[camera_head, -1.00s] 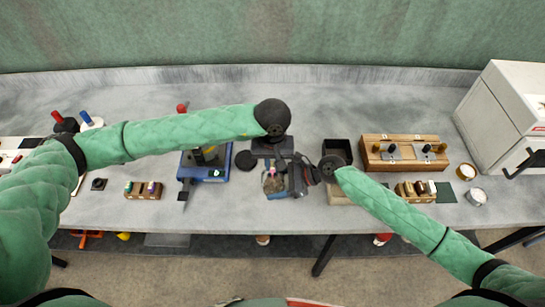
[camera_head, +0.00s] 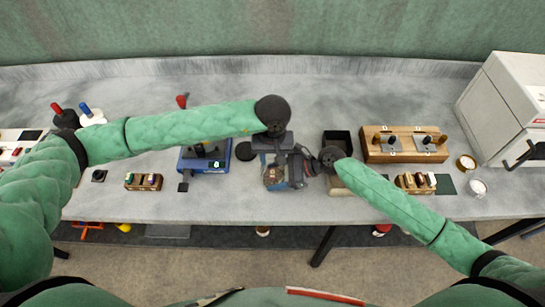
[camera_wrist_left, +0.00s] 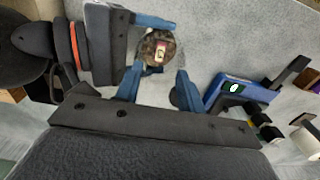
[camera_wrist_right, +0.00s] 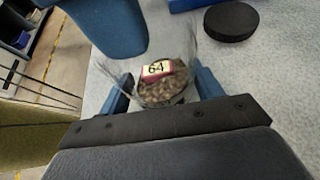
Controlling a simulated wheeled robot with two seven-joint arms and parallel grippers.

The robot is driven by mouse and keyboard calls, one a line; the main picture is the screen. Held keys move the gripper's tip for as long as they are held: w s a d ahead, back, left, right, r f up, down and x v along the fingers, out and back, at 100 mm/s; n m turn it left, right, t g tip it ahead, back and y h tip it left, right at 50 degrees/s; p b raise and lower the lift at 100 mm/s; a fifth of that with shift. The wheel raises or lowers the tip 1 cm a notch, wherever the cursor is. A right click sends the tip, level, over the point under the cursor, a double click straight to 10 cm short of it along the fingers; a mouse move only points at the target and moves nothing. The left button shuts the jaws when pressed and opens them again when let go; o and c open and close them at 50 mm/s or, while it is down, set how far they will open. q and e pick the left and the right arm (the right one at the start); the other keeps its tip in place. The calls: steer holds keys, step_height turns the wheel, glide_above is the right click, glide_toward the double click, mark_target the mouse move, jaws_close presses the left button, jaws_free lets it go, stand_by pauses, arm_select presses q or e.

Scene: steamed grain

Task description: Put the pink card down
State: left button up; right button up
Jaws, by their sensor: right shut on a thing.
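The pink card (camera_wrist_right: 157,70), with a pale face marked 64, lies on the brown grain (camera_wrist_right: 166,92) in a clear round vessel (camera_wrist_right: 150,102). In the left wrist view the card (camera_wrist_left: 160,54) shows between and beyond my left fingers. My left gripper (camera_wrist_left: 160,76) is open above the vessel, its fingers apart with nothing between them that I can make out. My right gripper (camera_wrist_right: 163,90) is shut on the vessel, one finger on each side of it. In the head view the vessel (camera_head: 272,178) is small, and the fingers around it are hard to separate.
A blue-based device (camera_head: 205,160) and a black disc (camera_head: 246,151) stand to the left. A dark open box (camera_head: 337,143) and a wooden block with weights (camera_head: 405,144) stand to the right. A white cabinet (camera_head: 510,100) is at the far right. Bare table lies in front.

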arm_select(q)
steer(key=shift+r, duration=0.1)
stand_by(0.3)
step_height(320, 180, up, 7)
stand_by(0.5)
arm_select(e)
steer(key=o, duration=0.9)
steer(key=shift+c, duration=0.2)
